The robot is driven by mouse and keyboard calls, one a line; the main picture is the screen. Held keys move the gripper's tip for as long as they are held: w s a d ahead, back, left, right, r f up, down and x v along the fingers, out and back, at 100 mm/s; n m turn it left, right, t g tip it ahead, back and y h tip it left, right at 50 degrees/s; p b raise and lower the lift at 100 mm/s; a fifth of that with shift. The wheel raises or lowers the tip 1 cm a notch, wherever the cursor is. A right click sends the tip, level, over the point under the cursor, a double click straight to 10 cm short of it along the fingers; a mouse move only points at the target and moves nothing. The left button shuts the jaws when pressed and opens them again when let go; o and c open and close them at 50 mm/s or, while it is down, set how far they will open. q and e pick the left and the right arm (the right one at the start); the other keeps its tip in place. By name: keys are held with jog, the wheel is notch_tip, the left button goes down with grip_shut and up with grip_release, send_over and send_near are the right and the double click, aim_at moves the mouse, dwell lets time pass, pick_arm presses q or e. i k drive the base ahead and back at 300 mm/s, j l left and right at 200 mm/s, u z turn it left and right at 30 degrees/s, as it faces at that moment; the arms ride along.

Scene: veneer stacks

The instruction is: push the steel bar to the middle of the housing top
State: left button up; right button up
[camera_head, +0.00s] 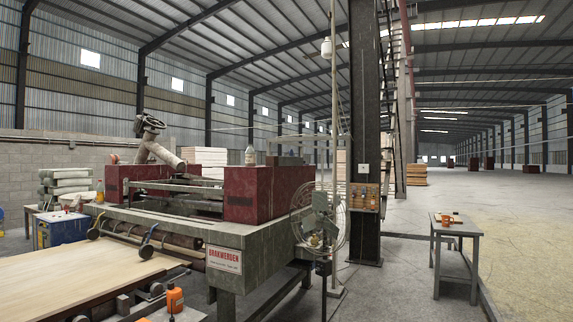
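The machine has a dark red housing (262,198) at its right end, with a flat top seen nearly edge-on. A dark grey low block (287,160) shows at the right part of that top; it looks like the steel bar, but it is too small to be sure. Neither of my grippers is in view.
A second dark red housing (115,184) stands at the machine's left end. A fan (319,219) and a dark column (365,130) stand right of the machine. A small grey table (457,229) holds orange items. Open floor lies at the right.

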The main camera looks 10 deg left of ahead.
aim_at(270, 161)
jog(key=i+l+z, duration=0.3)
jog(key=i, duration=1.25)
jog(key=i+l+z, duration=0.25)
jog(key=i, duration=2.35)
jog(key=i+u, duration=0.15)
jog(key=i, duration=0.9)
jog(key=i+l, duration=0.15)
jog(key=i, duration=0.9)
jog(key=i+j+u, duration=0.2)
jog(key=i+u, duration=0.25)
jog(key=i+j+u, duration=0.1)
jog(key=i+u, duration=0.15)
jog(key=u, duration=0.2)
jog(key=i+u, duration=0.4)
jog(key=i+l+u, duration=0.2)
jog(key=u, duration=0.25)
jog(key=i+l+u, duration=0.3)
jog(key=i+u, duration=0.15)
